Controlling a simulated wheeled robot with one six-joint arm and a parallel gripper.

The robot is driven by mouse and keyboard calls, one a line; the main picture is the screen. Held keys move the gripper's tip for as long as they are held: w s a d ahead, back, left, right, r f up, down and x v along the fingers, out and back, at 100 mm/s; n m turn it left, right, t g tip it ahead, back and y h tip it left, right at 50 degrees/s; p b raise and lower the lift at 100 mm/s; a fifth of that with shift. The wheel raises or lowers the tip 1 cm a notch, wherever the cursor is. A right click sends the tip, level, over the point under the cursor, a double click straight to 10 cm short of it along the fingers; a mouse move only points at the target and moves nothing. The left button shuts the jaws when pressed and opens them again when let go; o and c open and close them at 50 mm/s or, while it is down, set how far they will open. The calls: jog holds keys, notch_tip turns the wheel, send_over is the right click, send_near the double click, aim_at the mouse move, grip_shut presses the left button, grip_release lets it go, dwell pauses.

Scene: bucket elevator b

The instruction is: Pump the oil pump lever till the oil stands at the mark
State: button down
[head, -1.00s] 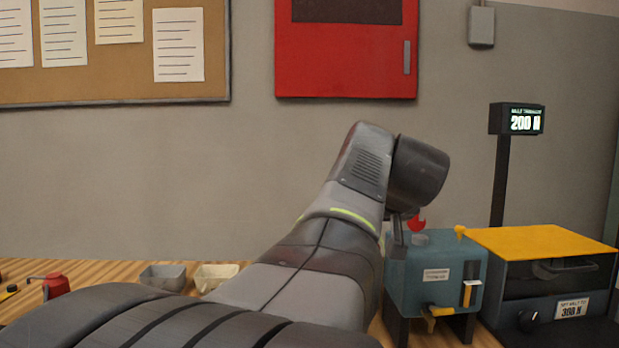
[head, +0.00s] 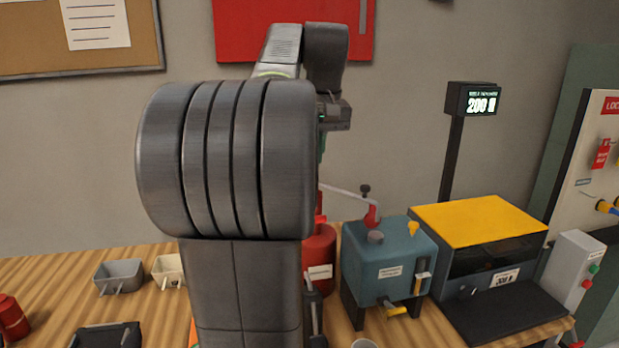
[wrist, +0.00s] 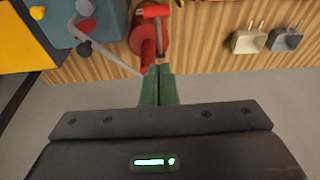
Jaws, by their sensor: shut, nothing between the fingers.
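A teal tank (head: 375,255) stands on dark legs on the bench, with a narrow level gauge (head: 421,280) on its front. The oil height against a mark is too small to read. A grey lever (head: 342,189) runs left from a red piece over the tank's top. In the wrist view the lever (wrist: 115,57) slants down to the left side of my fingertips. My gripper (wrist: 158,70) has green fingers, shut and empty, apparently above the lever's free end; contact cannot be told. In the head view my arm mostly hides the gripper (head: 321,148).
A red can (head: 320,262) stands left of the tank, partly behind my arm. A yellow-topped machine (head: 480,218) and a display post (head: 453,165) are at right. Two small bins, grey (head: 118,275) and cream (head: 168,268), sit at left. Open air surrounds my gripper.

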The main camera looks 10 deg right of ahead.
jog(key=shift+w+r+g+p, duration=0.3)
jog(key=shift+r+p, duration=0.05)
jog(key=shift+r, duration=0.3)
jog(key=f, duration=0.3)
jog(key=w+f, duration=0.1)
jog(key=f, duration=0.5)
jog(key=shift+w+f, duration=0.35)
jog(key=shift+w, duration=0.05)
jog(key=shift+s+f, duration=0.45)
jog(key=shift+f, duration=0.15)
jog(key=shift+s+f, duration=0.4)
jog(key=shift+f, duration=0.2)
jog(key=shift+s+f+p, duration=0.2)
jog(key=shift+f+p, duration=0.1)
jog(key=shift+f, duration=0.2)
jog(key=shift+s+f, duration=0.1)
